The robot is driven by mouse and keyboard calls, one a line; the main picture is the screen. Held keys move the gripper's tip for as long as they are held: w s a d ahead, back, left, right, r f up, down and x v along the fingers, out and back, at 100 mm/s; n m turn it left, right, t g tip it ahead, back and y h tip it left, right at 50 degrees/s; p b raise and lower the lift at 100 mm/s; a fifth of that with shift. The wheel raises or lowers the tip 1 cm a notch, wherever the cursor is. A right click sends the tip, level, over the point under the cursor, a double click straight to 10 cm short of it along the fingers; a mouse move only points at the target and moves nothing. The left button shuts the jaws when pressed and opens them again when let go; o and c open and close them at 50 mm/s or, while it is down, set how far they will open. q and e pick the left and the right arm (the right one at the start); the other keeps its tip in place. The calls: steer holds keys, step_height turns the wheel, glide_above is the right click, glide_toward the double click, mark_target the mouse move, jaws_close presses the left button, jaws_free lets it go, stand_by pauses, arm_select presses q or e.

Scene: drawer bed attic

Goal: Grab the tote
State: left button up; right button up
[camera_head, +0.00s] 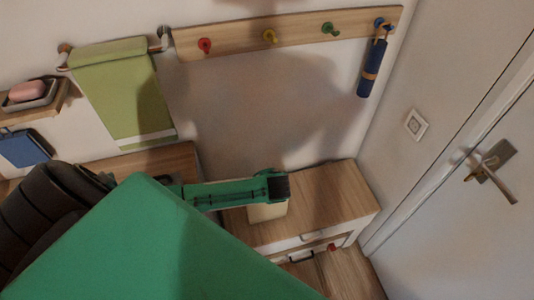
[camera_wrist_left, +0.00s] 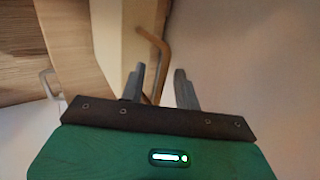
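The tote (camera_head: 267,212) is a cream, boxy shape on the wooden cabinet top, partly hidden under my left gripper (camera_head: 279,187). In the left wrist view, the pale tote (camera_wrist_left: 108,35) stands beyond the fingers, with a bent tan handle (camera_wrist_left: 163,52) sticking out. My left gripper (camera_wrist_left: 159,70) is open there, its two grey fingers apart. The handle shows between the fingers, and its lower end is hidden near the gripper's dark edge. I cannot tell whether a finger touches it. My right gripper is in neither view.
The wooden cabinet (camera_head: 335,200) has a white drawer front and stands near the white door (camera_head: 465,235). A peg rail (camera_head: 290,35) with a hanging blue item (camera_head: 372,70) is above. A green towel (camera_head: 120,95) hangs at left. The cabinet top's right side is clear.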

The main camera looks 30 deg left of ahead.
arm_select(q)
steer(key=shift+x, duration=0.8)
steer(key=shift+c, duration=0.2)
jaws_close()
steer(key=shift+r, duration=0.1)
